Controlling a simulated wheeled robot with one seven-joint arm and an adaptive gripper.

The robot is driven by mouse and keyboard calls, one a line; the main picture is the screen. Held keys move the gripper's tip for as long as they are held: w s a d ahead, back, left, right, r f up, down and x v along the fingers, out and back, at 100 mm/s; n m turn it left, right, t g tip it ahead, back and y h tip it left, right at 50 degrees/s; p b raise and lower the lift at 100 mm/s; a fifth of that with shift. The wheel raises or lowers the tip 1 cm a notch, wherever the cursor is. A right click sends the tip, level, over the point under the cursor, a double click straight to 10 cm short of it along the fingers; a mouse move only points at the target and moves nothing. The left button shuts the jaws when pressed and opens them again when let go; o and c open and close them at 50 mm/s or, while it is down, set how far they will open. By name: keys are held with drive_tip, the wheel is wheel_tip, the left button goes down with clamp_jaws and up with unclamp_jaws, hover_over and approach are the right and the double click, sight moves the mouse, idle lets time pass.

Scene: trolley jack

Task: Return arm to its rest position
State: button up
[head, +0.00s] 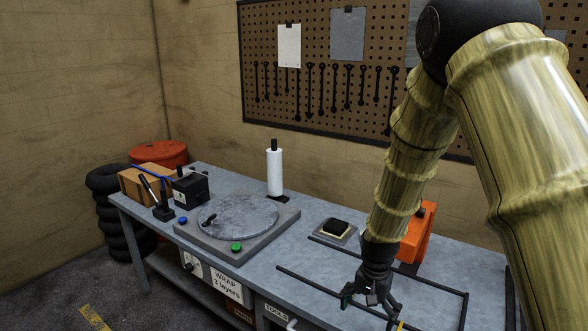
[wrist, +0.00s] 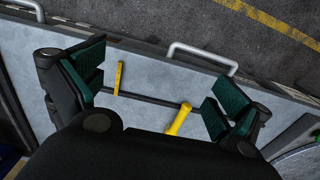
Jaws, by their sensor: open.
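My gripper (head: 371,298) hangs at the end of my arm, pointing down over the front right part of the grey workbench (head: 300,262). In the wrist view its two green-padded fingers (wrist: 160,84) are spread wide apart with nothing held between them. Below them on the bench lie a thin yellow piece (wrist: 119,77) and a thicker yellow handle-like piece (wrist: 180,118). How far the gripper is above the bench is hard to tell. My bent arm covers part of the bench's right side and the wall.
A round turntable (head: 238,214) with a green button and a blue button sits mid-bench. A white roll (head: 275,172) stands behind it. An orange object (head: 417,234) stands behind my gripper. A black box (head: 190,188) is on the left. A drawer handle (wrist: 203,55) juts from the bench front.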

drive_tip(key=s+d+f+n, duration=0.1)
drive_tip(key=s+f, duration=0.6)
drive_tip(key=f, duration=0.2)
drive_tip(key=s+d+f+n, duration=0.1)
drive_tip(key=s+f+n, duration=0.1)
drive_tip(key=s+f, duration=0.6)
drive_tip(key=s+f+n, duration=0.1)
drive_tip(key=s+f, duration=0.2)
drive_tip(key=s, duration=0.4)
drive_tip(key=s+d+f+n+b, duration=0.1)
drive_tip(key=s+f, duration=0.3)
drive_tip(key=s, duration=0.3)
drive_tip(key=s+f+n, duration=0.1)
drive_tip(key=s+f, duration=0.3)
drive_tip(key=s, duration=0.3)
drive_tip(key=shift+s+d+f+b, duration=0.15)
drive_tip(key=shift+d+f+b, duration=0.05)
drive_tip(key=shift+b, duration=0.15)
